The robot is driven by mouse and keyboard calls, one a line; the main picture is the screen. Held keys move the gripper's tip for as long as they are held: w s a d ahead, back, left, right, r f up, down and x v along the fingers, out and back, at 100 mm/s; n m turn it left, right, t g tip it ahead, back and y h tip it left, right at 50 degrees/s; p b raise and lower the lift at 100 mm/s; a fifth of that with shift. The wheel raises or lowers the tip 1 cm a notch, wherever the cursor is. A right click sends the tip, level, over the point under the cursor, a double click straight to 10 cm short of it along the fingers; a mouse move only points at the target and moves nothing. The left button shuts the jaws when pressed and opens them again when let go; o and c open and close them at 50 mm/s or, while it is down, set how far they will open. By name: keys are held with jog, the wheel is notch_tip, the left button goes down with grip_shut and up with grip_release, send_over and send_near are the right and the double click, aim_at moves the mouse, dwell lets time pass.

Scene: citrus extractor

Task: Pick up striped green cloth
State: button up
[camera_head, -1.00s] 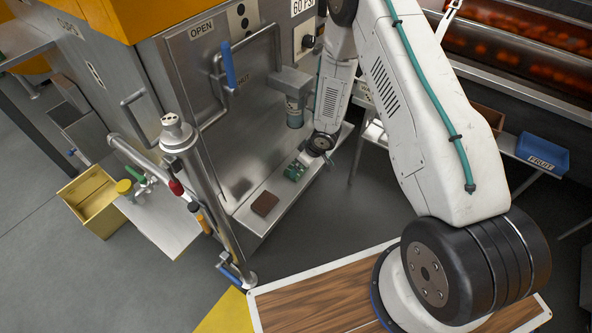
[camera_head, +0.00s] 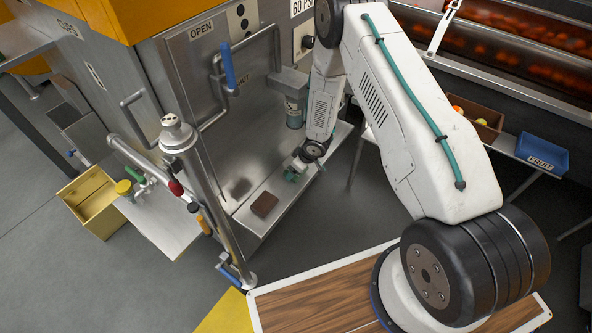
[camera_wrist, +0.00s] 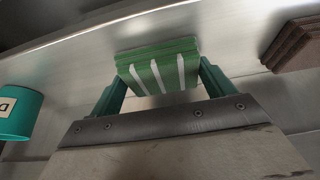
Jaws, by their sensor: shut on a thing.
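The striped green cloth (camera_wrist: 157,66) is a folded green block with pale stripes, seen in the wrist view between the two green fingers of my gripper (camera_wrist: 160,82). The fingers press on its left and right sides, so my gripper is shut on it. In the head view my gripper (camera_head: 294,172) is over the machine's steel ledge, and the cloth is mostly hidden there by my wrist. I cannot tell how far the cloth is above the ledge.
A brown pad (camera_head: 265,204) lies on the steel ledge (camera_head: 250,221); it also shows in the wrist view (camera_wrist: 296,45). The machine's steel door (camera_head: 235,130) rises beside the ledge. A vertical pipe (camera_head: 215,205) stands at the front left.

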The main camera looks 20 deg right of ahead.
jog(key=shift+r, duration=0.1)
jog(key=shift+r, duration=0.6)
notch_tip(320, 180, up, 2)
jog(key=shift+r, duration=0.15)
jog(key=s+d+r, duration=0.1)
jog(key=s+d, duration=0.1)
jog(key=s, duration=1.4)
jog(key=shift+d+r, duration=0.15)
jog(key=shift+d, duration=0.1)
jog(key=shift+w, duration=0.1)
